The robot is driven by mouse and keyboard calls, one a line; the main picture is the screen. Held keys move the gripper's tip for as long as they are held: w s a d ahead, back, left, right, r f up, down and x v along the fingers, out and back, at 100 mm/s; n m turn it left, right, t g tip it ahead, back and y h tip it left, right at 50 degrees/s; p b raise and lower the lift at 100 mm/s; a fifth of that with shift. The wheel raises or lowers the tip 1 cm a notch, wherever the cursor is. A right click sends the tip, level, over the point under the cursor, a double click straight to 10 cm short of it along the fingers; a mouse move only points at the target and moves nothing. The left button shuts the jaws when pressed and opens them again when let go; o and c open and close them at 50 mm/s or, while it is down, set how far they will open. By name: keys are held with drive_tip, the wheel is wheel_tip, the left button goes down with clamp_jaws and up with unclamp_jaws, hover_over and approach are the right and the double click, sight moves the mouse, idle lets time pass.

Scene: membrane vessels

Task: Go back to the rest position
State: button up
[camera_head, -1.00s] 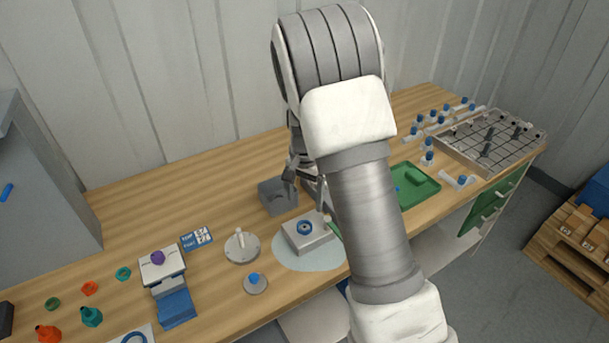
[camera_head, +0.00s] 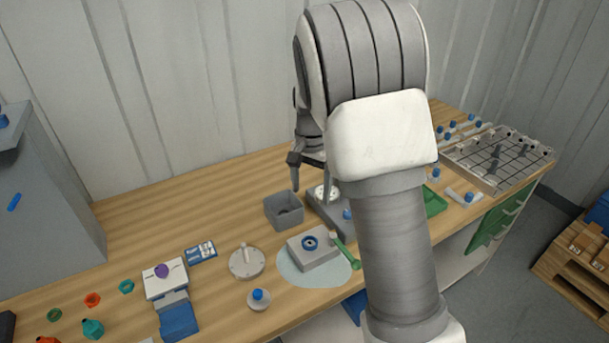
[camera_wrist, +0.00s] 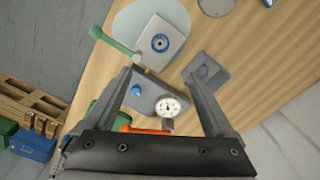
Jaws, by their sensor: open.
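My gripper (camera_head: 304,168) is open and empty above the back of the wooden bench (camera_head: 150,225). In the wrist view my gripper (camera_wrist: 160,82) has its fingers wide apart, with nothing between the tips. Below it is a grey fixture (camera_wrist: 145,97) with a blue knob and a round dial gauge (camera_wrist: 168,106). An orange handle (camera_wrist: 145,130) shows beside the gauge. In the head view my arm covers part of this fixture.
A grey open box (camera_head: 284,212) stands near my gripper. A grey block with a blue ring (camera_head: 312,249) sits on a pale round mat, beside a green-handled tool (camera_head: 346,252). A gridded tray (camera_head: 497,158) is at the far right; a grey cabinet (camera_head: 45,210) stands left.

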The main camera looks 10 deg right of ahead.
drive_tip(key=s+r+n+t, duration=0.4)
drive_tip(key=s+r+n, duration=0.2)
drive_tip(key=s+r, duration=1.05)
drive_tip(key=s+f+n+t, duration=0.1)
drive_tip(key=s+n, duration=0.1)
drive_tip(key=s, duration=0.8)
drive_tip(key=shift+s+f+t, duration=0.25)
drive_tip(key=shift+f+t, duration=0.05)
